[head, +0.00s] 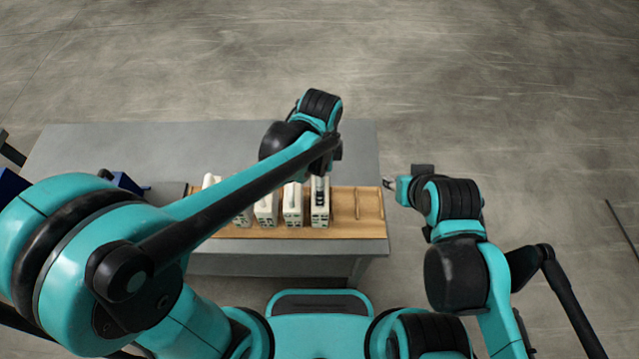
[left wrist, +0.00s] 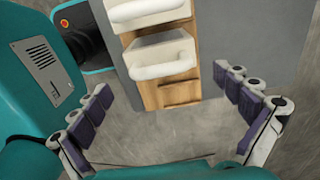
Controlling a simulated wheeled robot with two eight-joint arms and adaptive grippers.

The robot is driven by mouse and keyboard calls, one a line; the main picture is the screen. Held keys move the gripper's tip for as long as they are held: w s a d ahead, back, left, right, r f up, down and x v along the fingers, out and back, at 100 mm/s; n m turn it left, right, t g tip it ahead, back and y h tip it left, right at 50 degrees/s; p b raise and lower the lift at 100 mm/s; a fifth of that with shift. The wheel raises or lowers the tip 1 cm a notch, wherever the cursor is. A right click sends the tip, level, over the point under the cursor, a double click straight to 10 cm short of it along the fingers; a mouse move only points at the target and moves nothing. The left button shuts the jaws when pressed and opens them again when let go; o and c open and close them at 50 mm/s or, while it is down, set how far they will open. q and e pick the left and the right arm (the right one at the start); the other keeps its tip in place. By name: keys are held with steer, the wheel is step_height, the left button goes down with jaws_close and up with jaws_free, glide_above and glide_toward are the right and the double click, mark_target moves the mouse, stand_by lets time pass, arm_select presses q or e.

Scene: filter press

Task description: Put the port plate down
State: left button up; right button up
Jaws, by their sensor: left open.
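Several white plates with loop handles stand upright in a row in a wooden rack (head: 345,230). The rightmost plate (head: 320,215) stands at the end of the row; I cannot tell by its look whether it is the port plate. My left gripper (head: 320,188) is above this plate, largely hidden by my own wrist. In the left wrist view, the nearest plate (left wrist: 160,55) sits in the rack, and the open fingers of my left gripper (left wrist: 162,80) lie to either side of it, apart from its handle. My right gripper (head: 389,183) is beyond the table's right edge; its jaws are too small to read.
The rack has an empty stretch to the right of the plates. The grey table (head: 90,145) is bare along its back. Blue objects (head: 125,182) stand at the table's left, partly hidden by my left arm. Open floor lies to the right.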

arm_select(q)
steer(key=shift+r, duration=0.35)
steer(key=s+a+r+n+t, duration=0.2)
steer(key=a+r+n+t, duration=0.1)
steer(key=a+n, duration=0.6)
steer(key=s+a+r+n+t, duration=0.3)
steer(key=a+r+n+t, duration=0.1)
steer(key=a+n, duration=0.4)
steer(key=shift+a+r+n, duration=0.15)
steer(key=shift+a+n, duration=0.25)
steer(key=shift+n, duration=0.1)
step_height(320, 180, down, 4)
steer(key=b, duration=0.4)
steer(key=shift+s+f, duration=0.1)
steer(key=shift+f, duration=0.1)
